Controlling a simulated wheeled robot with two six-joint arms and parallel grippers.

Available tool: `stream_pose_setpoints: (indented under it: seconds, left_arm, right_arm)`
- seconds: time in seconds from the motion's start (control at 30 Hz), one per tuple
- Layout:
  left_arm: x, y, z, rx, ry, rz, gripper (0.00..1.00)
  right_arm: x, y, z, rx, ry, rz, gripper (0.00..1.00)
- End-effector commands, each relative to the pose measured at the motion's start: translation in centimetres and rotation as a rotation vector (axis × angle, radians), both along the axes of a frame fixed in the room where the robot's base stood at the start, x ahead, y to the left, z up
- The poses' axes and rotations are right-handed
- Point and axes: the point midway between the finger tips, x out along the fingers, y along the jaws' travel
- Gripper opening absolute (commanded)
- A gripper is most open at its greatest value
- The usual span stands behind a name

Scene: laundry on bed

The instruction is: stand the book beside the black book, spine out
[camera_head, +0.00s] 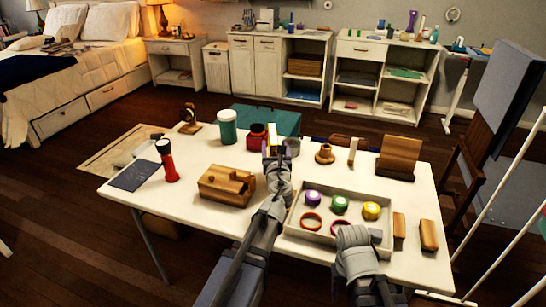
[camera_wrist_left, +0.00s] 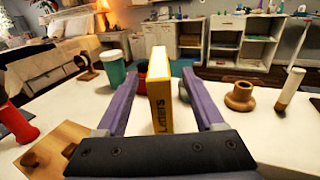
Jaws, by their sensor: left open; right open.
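A yellow book (camera_wrist_left: 160,88) stands upright in the left wrist view, its lettered narrow side toward that camera. My left gripper (camera_wrist_left: 162,90) is open, with one purple finger on either side of the book and a gap on both sides. In the head view my left gripper (camera_head: 279,150) is over the far middle of the table, and the yellow book is mostly hidden there. My right gripper (camera_head: 357,240) is low over the front of the white tray; its fingertips are hard to make out. I cannot pick out a black book with certainty.
The white table (camera_head: 240,160) holds a wooden box (camera_head: 227,187), a red flashlight (camera_head: 167,162), a green cup (camera_head: 227,126), a red jar (camera_head: 256,137) and a wooden stand (camera_head: 399,157). The white tray (camera_head: 297,224) holds coloured lids and rings. A dark flat slab (camera_head: 135,174) lies at left.

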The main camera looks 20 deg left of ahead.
Motion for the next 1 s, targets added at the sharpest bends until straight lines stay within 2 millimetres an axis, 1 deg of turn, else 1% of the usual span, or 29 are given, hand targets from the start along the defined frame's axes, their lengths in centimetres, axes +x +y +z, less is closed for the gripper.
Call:
stream_pose_setpoints:
  seconds: [0.03,0.1,0.27,0.37,0.47,0.6,0.7,0.93,1.0]
  left_arm:
    - [0.9,0.2,0.0,-0.001,0.0,0.001,0.7]
    - [1.5,0.5,0.0,-0.001,0.0,0.001,0.7]
    - [1.6,0.7,0.0,-0.002,-0.001,0.001,0.7]
    - [2.2,0.9,-0.1,-0.002,-0.001,0.002,0.7]
    - [3.4,1.3,-0.2,-0.002,-0.001,0.002,0.7]
    - [5.5,2.1,-0.3,-0.002,-0.001,0.001,0.7]
    - [6.4,2.5,-0.3,-0.002,-0.001,0.002,0.7]
    - [6.3,2.5,-0.3,-0.002,-0.001,0.001,0.7]
    - [6.3,2.5,-0.3,-0.002,-0.001,0.001,0.62]
  right_arm:
    - [0.0,0.0,0.0,0.0,0.0,0.0,0.6]
    - [0.0,0.0,0.0,0.0,0.0,0.0,0.6]
    - [0.0,0.0,0.0,0.0,0.0,0.0,0.6]
    - [0.0,0.0,-0.1,0.0,0.0,0.0,0.6]
    - [0.0,0.0,-0.3,0.0,0.0,0.0,0.6]
    - [0.0,0.0,-0.3,0.0,0.0,0.0,0.6]
    - [0.0,0.0,-0.3,0.0,0.0,0.0,0.6]
    - [0.0,0.0,-0.3,0.0,0.0,0.0,0.6]
    - [0.0,0.0,-0.3,0.0,0.0,0.0,0.6]
